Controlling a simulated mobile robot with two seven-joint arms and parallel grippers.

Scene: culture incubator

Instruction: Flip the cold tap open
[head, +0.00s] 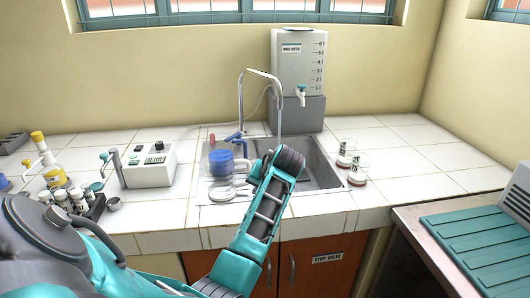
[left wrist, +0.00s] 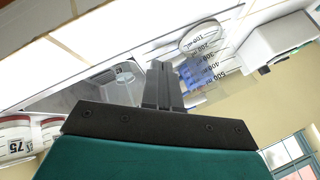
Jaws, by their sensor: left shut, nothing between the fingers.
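The sink faucet (head: 242,90) has a tall, thin curved metal spout at the back left of the sink (head: 325,170). A blue lever (head: 234,136), which looks like the cold tap, lies near level by its base. A small red lever (head: 212,139) stands to its left. My left arm reaches up over the sink's front edge, in front and right of the levers. In the head view its wrist hides the fingers. In the left wrist view my left gripper (left wrist: 163,72) is shut and empty. The levers cannot be made out there. My right gripper is not in view.

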